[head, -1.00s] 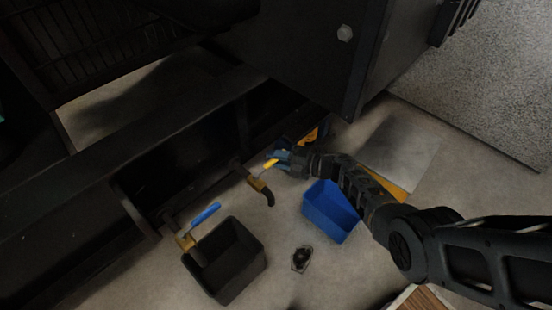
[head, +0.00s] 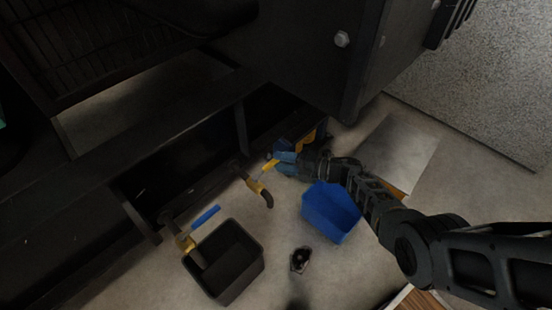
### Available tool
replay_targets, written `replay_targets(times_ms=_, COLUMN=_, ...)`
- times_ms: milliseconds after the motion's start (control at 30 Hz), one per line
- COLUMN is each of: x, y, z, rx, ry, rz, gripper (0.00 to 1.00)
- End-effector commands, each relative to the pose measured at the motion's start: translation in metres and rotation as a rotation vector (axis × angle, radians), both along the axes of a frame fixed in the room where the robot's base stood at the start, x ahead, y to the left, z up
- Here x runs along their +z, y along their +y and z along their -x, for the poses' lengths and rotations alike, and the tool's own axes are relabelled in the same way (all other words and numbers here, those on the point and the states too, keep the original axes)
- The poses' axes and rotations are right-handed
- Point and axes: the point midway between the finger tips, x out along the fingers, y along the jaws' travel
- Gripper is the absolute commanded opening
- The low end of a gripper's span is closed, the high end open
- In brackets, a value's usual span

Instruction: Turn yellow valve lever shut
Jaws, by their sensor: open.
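The yellow valve lever (head: 270,165) sits on a small brass valve (head: 256,186) with a dark pipe outlet, low beside the black genset frame. The lever points up and to the right, away from the pipe. My gripper (head: 281,160) has blue fingers and is open right at the lever's free end. I cannot tell whether the fingers touch the lever. Part of the lever's end is hidden by the fingers.
A second valve with a blue lever (head: 206,216) stands to the left, over a black bin (head: 225,262). A blue bin (head: 331,212) stands below my arm. A small dark object (head: 300,260) lies on the floor. The black frame (head: 130,150) borders the valves.

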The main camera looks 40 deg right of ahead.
Motion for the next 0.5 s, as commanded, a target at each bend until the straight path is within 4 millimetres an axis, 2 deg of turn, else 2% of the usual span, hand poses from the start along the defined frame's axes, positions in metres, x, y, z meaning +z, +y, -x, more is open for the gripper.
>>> replay_targets(times_ms=33, x=0.006, y=-0.007, z=0.008, rx=-0.004, ry=0.000, rz=0.000, gripper=0.45)
replay_targets(times_ms=200, x=0.009, y=-0.020, z=0.028, rx=-0.003, ry=0.000, rz=0.000, gripper=0.45)
replay_targets(times_ms=500, x=0.009, y=-0.026, z=0.039, rx=0.002, ry=0.000, rz=0.001, gripper=0.45)
